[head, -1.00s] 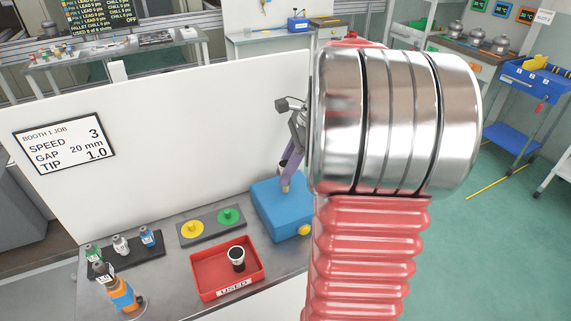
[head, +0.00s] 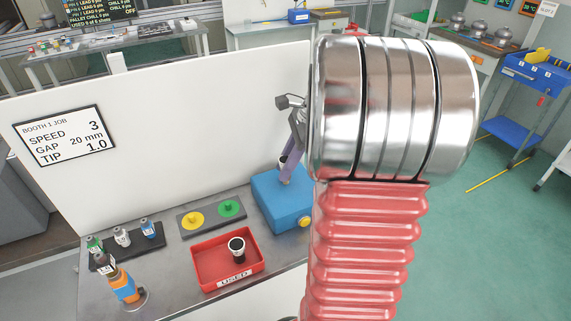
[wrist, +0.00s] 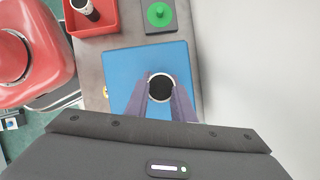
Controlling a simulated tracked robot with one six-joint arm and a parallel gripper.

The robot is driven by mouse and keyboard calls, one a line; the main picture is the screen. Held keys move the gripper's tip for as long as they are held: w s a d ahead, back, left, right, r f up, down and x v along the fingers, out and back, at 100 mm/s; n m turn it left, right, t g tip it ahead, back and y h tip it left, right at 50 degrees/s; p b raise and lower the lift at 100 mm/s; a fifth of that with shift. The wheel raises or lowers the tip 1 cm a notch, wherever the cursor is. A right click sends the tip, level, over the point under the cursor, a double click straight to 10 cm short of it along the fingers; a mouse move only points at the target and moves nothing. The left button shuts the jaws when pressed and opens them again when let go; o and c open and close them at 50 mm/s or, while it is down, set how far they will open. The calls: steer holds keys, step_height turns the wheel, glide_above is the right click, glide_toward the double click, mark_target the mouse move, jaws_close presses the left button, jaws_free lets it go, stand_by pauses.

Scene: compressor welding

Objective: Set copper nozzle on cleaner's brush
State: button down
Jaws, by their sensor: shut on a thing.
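The blue cleaner box (head: 272,207) stands on the bench. My gripper (head: 286,180) has pale purple fingers and is directly over its top, low and close to it. In the wrist view, my gripper (wrist: 162,100) is shut on the nozzle (wrist: 161,76), seen as a pale round rim with a dark opening, over the blue box top (wrist: 121,72). The nozzle's copper lower end and the brush are hidden by the fingers and the nozzle. I cannot tell whether nozzle and brush touch.
A dark plate with yellow (head: 192,221) and green (head: 229,209) discs is left of the box. A white wall (head: 180,130) rises behind.

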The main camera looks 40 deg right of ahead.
steer(key=shift+f, duration=0.9)
steer(key=c, duration=1.4)
jaws_free()
steer(key=shift+c, duration=0.2)
steer(key=v, duration=1.3)
steer(key=shift+d+r, duration=0.15)
steer(key=shift+r, duration=0.2)
